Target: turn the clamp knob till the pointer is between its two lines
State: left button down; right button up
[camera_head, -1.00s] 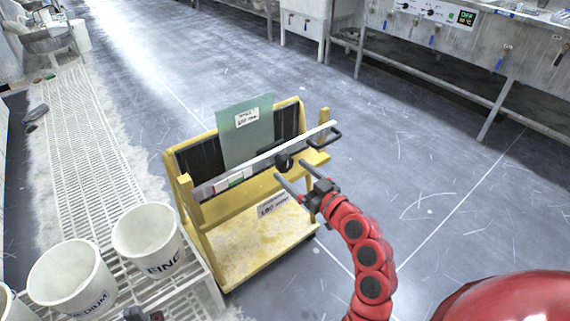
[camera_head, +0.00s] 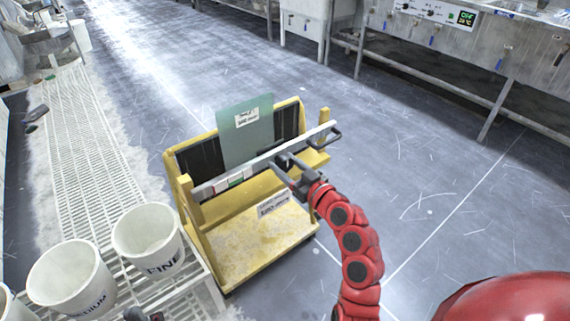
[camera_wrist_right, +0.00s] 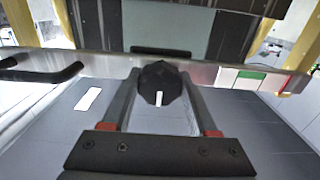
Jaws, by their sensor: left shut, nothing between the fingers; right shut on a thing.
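The black clamp knob (camera_wrist_right: 158,80) sits on the pale metal bar (camera_head: 262,162) across the yellow cart; a white pointer mark on it points down in the right wrist view. My right gripper (camera_wrist_right: 161,84) is shut on the knob, one finger on each side; it also shows in the head view (camera_head: 284,168), where it largely hides the knob. Near the knob the bar carries a strip with white, green and red patches (camera_wrist_right: 250,79). I cannot make out the pointer's two lines. My left gripper (camera_head: 142,315) is shut and empty at the bottom edge, mostly cut off.
The bar holds a green sheet (camera_head: 246,135) with a label against the yellow cart (camera_head: 255,257). A black handle (camera_head: 326,139) sticks out at the bar's right end. White buckets (camera_head: 147,237) stand on a grated rack at left. Floor to the cart's right is open.

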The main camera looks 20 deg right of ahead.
jog(key=shift+c, duration=1.1)
jog(key=shift+m, duration=0.3)
jog(key=m+p, duration=0.1)
jog(key=m, duration=0.3)
jog(key=shift+p, duration=0.4)
jog(key=m+p, duration=0.1)
jog(key=m, duration=0.3)
jog(key=shift+m+p, duration=0.3)
jog(key=shift+p, duration=0.05)
jog(key=o, duration=1.3)
jog(key=shift+o, duration=0.2)
